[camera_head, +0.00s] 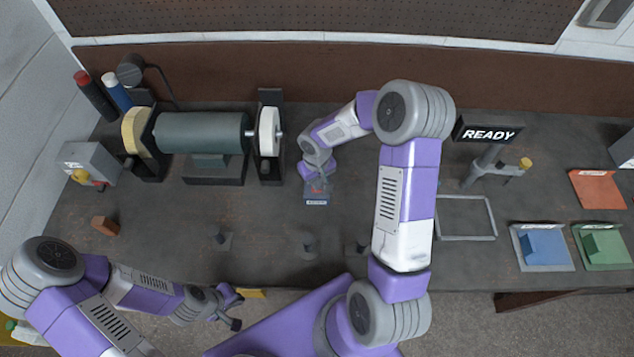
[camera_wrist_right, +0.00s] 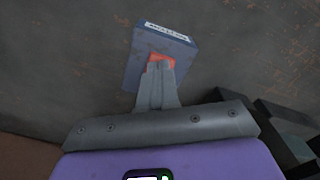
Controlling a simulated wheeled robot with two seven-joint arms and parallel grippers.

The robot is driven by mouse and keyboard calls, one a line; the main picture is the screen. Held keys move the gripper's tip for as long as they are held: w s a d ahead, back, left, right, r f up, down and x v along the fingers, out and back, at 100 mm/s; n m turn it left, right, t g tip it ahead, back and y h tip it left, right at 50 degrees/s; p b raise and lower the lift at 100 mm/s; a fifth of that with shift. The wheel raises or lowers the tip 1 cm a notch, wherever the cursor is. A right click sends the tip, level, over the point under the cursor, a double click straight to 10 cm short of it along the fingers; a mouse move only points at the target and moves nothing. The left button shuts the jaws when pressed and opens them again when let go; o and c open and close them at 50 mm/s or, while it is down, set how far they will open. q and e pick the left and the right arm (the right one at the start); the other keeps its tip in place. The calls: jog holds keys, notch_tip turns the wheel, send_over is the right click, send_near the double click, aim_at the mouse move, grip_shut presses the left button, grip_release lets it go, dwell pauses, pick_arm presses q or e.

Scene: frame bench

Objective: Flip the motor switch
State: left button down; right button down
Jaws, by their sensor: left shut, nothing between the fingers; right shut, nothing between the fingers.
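The motor switch is a small blue box (camera_head: 316,199) with a white label on the bench, right of the grinder. In the right wrist view the box (camera_wrist_right: 143,72) shows a red switch piece (camera_wrist_right: 152,58) on its face. My right gripper (camera_head: 317,182) is over the box from behind. In the right wrist view the shut fingertips (camera_wrist_right: 160,68) overlap the red piece and hide part of it. I cannot tell whether they press on it or which way it is tilted. My left gripper (camera_head: 238,309) is shut and empty, in front of the bench's front edge.
A bench grinder (camera_head: 203,132) stands left of the switch, with a grey box (camera_head: 90,162) farther left. Small posts (camera_head: 308,245) stand in front.

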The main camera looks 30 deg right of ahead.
jog(key=shift+r+p, duration=0.35)
jog(key=shift+r, duration=0.15)
jog(key=shift+r+p, duration=1.9)
jog(key=shift+r, duration=1.1)
jog(key=shift+f, duration=0.1)
